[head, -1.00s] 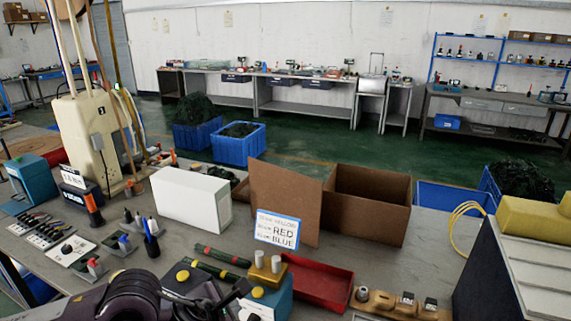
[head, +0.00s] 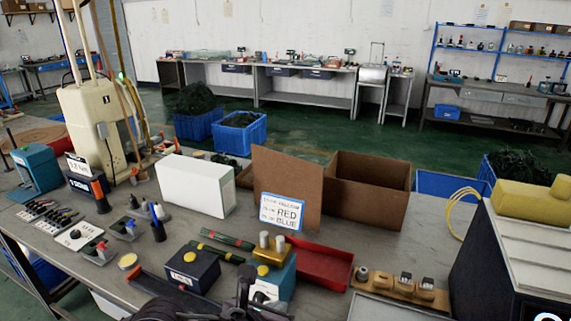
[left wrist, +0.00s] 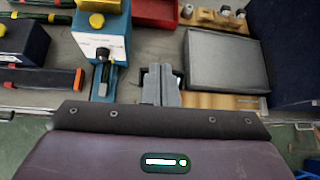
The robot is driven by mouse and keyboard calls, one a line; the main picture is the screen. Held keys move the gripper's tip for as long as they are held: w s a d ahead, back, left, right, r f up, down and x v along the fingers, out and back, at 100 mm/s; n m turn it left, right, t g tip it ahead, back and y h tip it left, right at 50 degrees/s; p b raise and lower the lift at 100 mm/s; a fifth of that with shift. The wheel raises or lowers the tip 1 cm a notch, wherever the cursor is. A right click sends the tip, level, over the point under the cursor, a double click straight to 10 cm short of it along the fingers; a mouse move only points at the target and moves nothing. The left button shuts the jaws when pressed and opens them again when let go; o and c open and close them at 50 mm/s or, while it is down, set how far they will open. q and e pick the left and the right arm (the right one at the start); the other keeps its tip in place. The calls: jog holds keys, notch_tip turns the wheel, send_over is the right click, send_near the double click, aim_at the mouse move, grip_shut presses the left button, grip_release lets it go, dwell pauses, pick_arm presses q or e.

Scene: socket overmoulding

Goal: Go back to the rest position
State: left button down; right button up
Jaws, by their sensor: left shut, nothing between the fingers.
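My left gripper (head: 244,284) is at the bottom edge of the head view, at the front of the workbench (head: 340,280), and only partly shows. In the left wrist view its two grey fingers (left wrist: 161,82) are together, with nothing between them. They point over the bench front, between a blue box with a yellow button (left wrist: 100,42) and a flat grey panel (left wrist: 228,60). My right gripper is in neither view.
On the bench stand a white box (head: 195,186), an open cardboard box (head: 368,195), a red tray (head: 325,265) and a wooden block with sockets (head: 400,288). A beige press (head: 92,125) is at left.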

pick_arm(q)
jog(key=s+a+f+m+g+y, duration=0.2)
jog(key=s+a+f+m, duration=0.3)
jog(key=m, duration=0.6)
jog(key=s+a+f+m+g+y, duration=0.1)
jog(key=s+a+f+m+g, duration=0.2)
jog(key=a+m, duration=0.6)
jog(key=s+a+f+m+g+y, duration=0.15)
jog(key=s+a+f+m, duration=0.35)
jog(key=m, duration=0.8)
notch_tip(320, 180, down, 27)
jog(key=s+d+m, duration=0.1)
jog(key=s+d, duration=0.1)
jog(key=s+a+f+g, duration=0.1)
jog(key=s+a+f, duration=0.1)
jog(key=s+f, duration=0.7)
jog(key=s+a+f+g, duration=0.1)
jog(key=s+a+f, duration=0.1)
jog(key=s+f, duration=0.7)
jog(key=shift+s+f, duration=0.4)
jog(key=shift+s, duration=0.75)
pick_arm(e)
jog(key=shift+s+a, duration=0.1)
